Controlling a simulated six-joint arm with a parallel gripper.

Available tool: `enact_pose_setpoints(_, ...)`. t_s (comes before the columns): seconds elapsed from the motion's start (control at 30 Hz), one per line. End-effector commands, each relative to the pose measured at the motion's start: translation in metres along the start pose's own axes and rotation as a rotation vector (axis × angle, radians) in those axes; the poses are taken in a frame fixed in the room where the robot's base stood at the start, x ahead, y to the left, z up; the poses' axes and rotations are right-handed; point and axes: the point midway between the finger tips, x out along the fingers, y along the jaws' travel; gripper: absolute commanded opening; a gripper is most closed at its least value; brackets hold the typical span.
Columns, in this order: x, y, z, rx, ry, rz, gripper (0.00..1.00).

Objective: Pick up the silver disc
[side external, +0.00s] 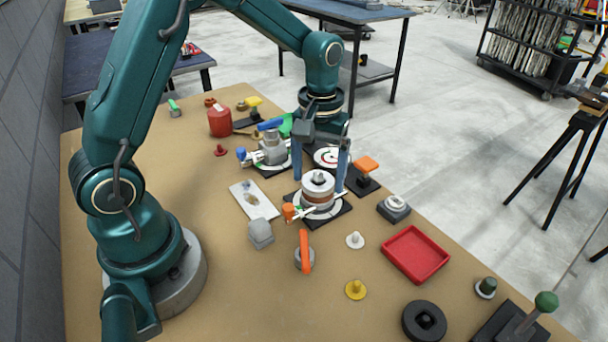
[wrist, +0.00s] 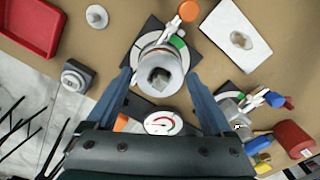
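The silver disc (side external: 318,179) sits flat on top of a short stack with a copper-coloured layer, on a round white dial base (side external: 310,211) over a black square plate. In the wrist view the disc (wrist: 152,66) is near the middle and shows a dark square opening in its top. My gripper (side external: 318,186) is open, its two blue fingers pointing down on either side of the disc. In the wrist view the fingertips of my gripper (wrist: 158,73) flank the disc. Whether either finger touches it I cannot tell.
Close by are an orange-handled part (side external: 366,165), a grey valve assembly (side external: 272,147) on another dial and a white plate (side external: 253,200). A red tray (side external: 415,254) lies to the right. Bare tabletop shows around the white knob (side external: 355,240) and the yellow knob (side external: 355,289).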

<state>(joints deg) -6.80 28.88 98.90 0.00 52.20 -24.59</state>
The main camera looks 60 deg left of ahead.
Motion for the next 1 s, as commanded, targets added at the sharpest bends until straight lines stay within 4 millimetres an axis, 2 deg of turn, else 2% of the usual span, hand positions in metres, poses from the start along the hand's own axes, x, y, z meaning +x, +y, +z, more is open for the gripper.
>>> enact_pose_setpoints(0.03, 0.0, 0.0, 0.0, 0.0, 0.0, 0.0, 0.62)
enact_pose_setpoints(0.17, 0.0, 0.0, 0.0, 0.0, 0.0, 0.0, 0.12)
enact_pose_setpoints(0.2, 0.0, 0.0, 0.0, 0.0, 0.0, 0.0, 0.09)
enact_pose_setpoints(0.53, -0.006, 0.0, -0.001, 0.0, 0.002, 0.001, 0.09)
enact_pose_setpoints(0.67, -0.019, 0.001, -0.001, 0.0, 0.005, 0.002, 0.09)
enact_pose_setpoints(0.8, -0.041, 0.001, -0.002, 0.0, 0.007, 0.003, 0.09)
enact_pose_setpoints(1.0, -0.065, -0.039, -0.002, -0.011, 0.005, 0.002, 0.09)
